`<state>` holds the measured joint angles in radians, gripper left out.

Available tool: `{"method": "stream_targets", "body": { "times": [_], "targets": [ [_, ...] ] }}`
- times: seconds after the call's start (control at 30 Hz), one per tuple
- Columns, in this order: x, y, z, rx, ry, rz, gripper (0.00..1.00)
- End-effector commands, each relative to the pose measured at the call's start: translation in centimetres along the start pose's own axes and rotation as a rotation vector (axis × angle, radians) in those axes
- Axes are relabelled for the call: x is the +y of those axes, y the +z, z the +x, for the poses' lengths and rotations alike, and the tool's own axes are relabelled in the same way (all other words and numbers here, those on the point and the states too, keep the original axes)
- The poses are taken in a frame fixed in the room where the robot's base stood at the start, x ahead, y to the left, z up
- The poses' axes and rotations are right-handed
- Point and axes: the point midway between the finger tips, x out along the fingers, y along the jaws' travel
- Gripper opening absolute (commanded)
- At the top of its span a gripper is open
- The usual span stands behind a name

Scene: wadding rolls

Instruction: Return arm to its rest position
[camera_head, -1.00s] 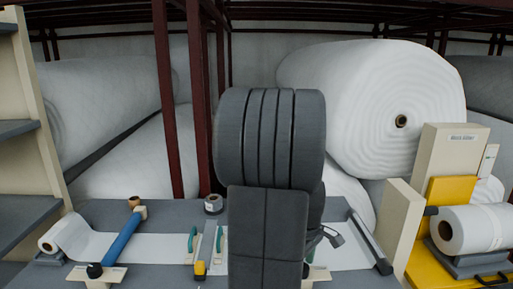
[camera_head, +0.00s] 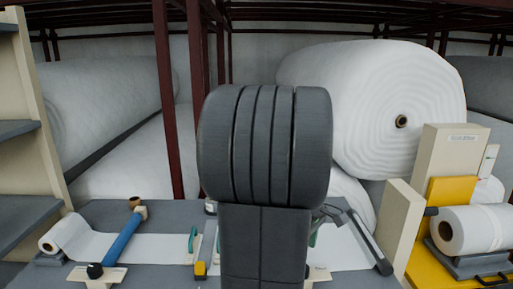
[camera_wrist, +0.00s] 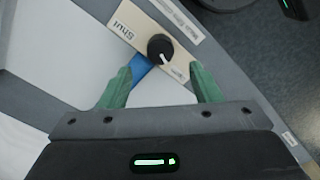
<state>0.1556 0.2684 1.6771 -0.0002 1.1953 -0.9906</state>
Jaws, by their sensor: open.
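Beyond the fingertips is a black knob (camera_wrist: 160,48) on a cream plate (camera_wrist: 125,25) with printed labels. A strip of blue (camera_wrist: 142,72) shows between the fingers, below the knob. In the head view my dark grey arm rises in the middle and hides part of the bench. The gripper cannot be made out clearly there.
A grey bench (camera_head: 165,215) carries a white sheet, a blue bar (camera_head: 124,238) and a black knob (camera_head: 95,270). A yellow stand (camera_head: 450,190) with a smaller roll (camera_head: 480,229) is at right. Shelves (camera_head: 25,130) are at left.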

Motion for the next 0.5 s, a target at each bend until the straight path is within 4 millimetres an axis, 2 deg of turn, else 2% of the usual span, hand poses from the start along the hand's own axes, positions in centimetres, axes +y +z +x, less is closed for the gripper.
{"method": "stream_targets", "body": {
  "times": [0.1, 0.37, 0.4, 0.5],
  "targets": [
    [0.1, -0.1, -2.5, 0.003, 0.005, 0.0, 0.58],
    [0.0, 0.0, -7.6, 0.002, 0.003, 0.0, 0.58],
    [-0.1, 0.0, -6.0, -0.003, -0.005, 0.0, 0.58],
    [-0.1, 0.1, -3.9, -0.004, -0.005, 0.0, 0.58]
  ]
}}
